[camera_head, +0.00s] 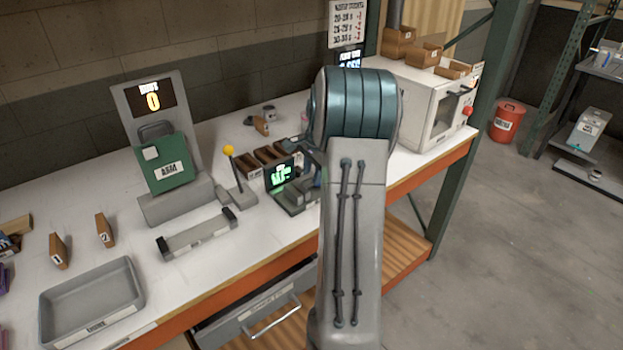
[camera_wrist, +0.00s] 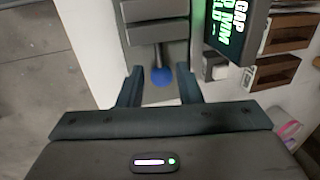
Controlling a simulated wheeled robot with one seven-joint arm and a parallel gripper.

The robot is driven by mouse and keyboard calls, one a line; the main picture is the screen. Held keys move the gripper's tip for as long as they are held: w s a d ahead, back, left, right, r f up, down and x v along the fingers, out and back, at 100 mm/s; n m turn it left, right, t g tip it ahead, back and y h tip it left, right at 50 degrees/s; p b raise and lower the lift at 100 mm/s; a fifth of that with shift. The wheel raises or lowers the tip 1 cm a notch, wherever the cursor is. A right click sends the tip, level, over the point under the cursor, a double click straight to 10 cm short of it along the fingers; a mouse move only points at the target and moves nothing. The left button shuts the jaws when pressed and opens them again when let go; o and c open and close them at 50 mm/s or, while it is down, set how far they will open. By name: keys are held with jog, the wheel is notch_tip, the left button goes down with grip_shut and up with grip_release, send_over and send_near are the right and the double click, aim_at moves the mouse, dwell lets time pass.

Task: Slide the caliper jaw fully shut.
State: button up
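The caliper's green-lit display (camera_head: 281,175) stands on the bench just left of my arm in the head view. Its grey base (camera_head: 292,203) is partly hidden by my arm. In the wrist view, the display (camera_wrist: 229,28) reads "GAP" and "MM"; the number is not clear. Two grey caliper blocks (camera_wrist: 157,30) sit beside it with a narrow gap between them. A blue knob (camera_wrist: 162,77) on a short stem sticks out from the nearer block. My gripper (camera_wrist: 160,82) is open, with its fingers on either side of the knob and visible gaps to both.
Brown wooden bins (camera_wrist: 276,72) stand right of the display in the wrist view. In the head view, a yellow-knobbed lever (camera_head: 232,168) and a green-fronted machine (camera_head: 163,165) stand left of the caliper. A white oven-like box (camera_head: 425,110) stands to the right.

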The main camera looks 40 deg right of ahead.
notch_tip(320, 180, up, 11)
jog(key=s, duration=0.2)
jog(key=shift+b, duration=0.3)
jog(key=shift+s+f, duration=0.1)
